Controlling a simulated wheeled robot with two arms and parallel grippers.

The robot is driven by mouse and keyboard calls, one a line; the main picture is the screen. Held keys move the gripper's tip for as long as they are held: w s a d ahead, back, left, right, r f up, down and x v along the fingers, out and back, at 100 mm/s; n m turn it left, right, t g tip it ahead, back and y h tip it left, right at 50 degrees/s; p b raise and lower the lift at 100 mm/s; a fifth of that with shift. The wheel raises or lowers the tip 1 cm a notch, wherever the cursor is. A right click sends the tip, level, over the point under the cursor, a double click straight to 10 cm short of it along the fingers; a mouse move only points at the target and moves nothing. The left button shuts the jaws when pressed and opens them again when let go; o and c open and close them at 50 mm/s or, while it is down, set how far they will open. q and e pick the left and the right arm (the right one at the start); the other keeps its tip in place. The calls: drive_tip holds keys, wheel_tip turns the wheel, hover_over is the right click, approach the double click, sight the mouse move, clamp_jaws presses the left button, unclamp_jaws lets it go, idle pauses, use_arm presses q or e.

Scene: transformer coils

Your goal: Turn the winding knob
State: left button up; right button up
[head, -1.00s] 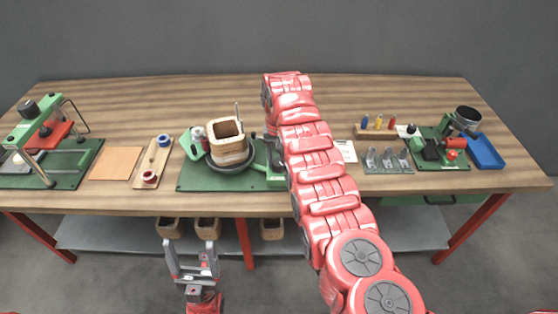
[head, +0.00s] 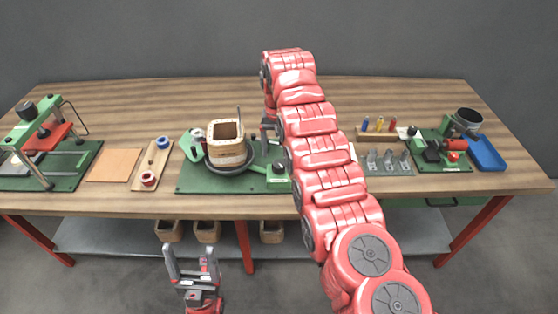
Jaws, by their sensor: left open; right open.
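The winding station is a green board (head: 190,184) holding a round dark turntable (head: 230,171) with a square, hollow wooden-coloured coil (head: 227,150) on it. A small dark knob (head: 278,167) shows at the board's right side, left of my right arm. My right gripper (head: 268,127) is mostly hidden behind my red arm; a small grey part shows above and behind the knob, apart from it. Its fingertips cannot be made out. My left gripper (head: 191,262) is open and empty, low in front of the table.
A green press (head: 45,135), a tan sheet (head: 113,164) and a spool board (head: 152,168) are at the left. Coloured bottles (head: 379,124), a grey rack (head: 388,163), another green station (head: 450,148) and a blue tray (head: 486,152) are at the right. The table's back is clear.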

wheel_tip(320, 180, up, 4)
drive_tip(key=shift+d+f+p, duration=0.1)
drive_tip(key=shift+f+p, duration=0.1)
drive_tip(key=shift+p, duration=0.15)
wheel_tip(320, 180, up, 9)
drive_tip(key=p, duration=0.9)
hover_over(279, 163)
drive_tip(key=shift+s+f, duration=0.1)
drive_tip(key=shift+f, duration=0.1)
